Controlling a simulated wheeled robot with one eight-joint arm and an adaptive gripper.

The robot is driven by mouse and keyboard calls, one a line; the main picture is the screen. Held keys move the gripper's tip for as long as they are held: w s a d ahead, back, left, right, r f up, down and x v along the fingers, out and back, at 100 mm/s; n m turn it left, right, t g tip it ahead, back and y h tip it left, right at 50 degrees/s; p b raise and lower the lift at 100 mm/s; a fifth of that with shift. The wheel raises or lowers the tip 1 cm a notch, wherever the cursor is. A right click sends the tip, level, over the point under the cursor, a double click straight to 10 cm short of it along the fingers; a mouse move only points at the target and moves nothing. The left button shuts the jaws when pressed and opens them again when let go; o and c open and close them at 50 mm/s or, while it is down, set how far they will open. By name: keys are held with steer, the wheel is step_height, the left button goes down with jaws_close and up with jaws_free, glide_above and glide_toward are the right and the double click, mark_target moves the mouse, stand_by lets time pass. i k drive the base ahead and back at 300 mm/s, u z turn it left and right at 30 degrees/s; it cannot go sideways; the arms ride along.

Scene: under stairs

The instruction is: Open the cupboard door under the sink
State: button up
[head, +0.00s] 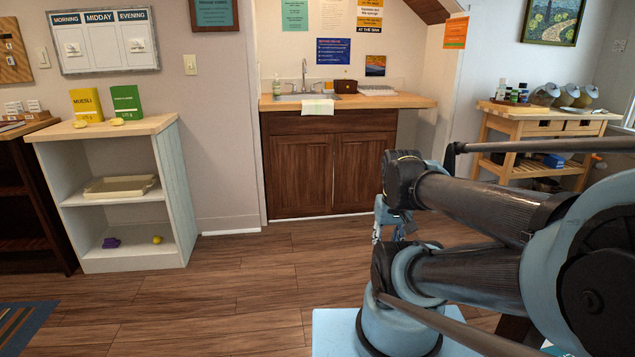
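The dark brown wooden cupboard (300,127) stands under the counter with the sink (305,97), in the back middle of the head view. Its two doors, the left door (300,175) and the right door (357,165), both look shut. A pale towel (318,106) hangs over the counter edge above the doors. My gripper (393,238) hangs down at the end of my arm, to the right of the doors in the picture and nearer to me. It looks apart from the cupboard and holds nothing that I can see. Its fingers are small and partly hidden, so their opening is unclear.
A white shelf unit (188,200) with boxes on top stands at the left. A wooden trolley (487,138) with bottles and jars stands at the right, partly behind my arm. The wooden floor (240,275) before the cupboard is clear. A striped rug (22,322) lies at lower left.

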mark_target(303, 165)
steer(key=u, duration=0.1)
steer(key=i, duration=2.95)
steer(key=u, duration=0.2)
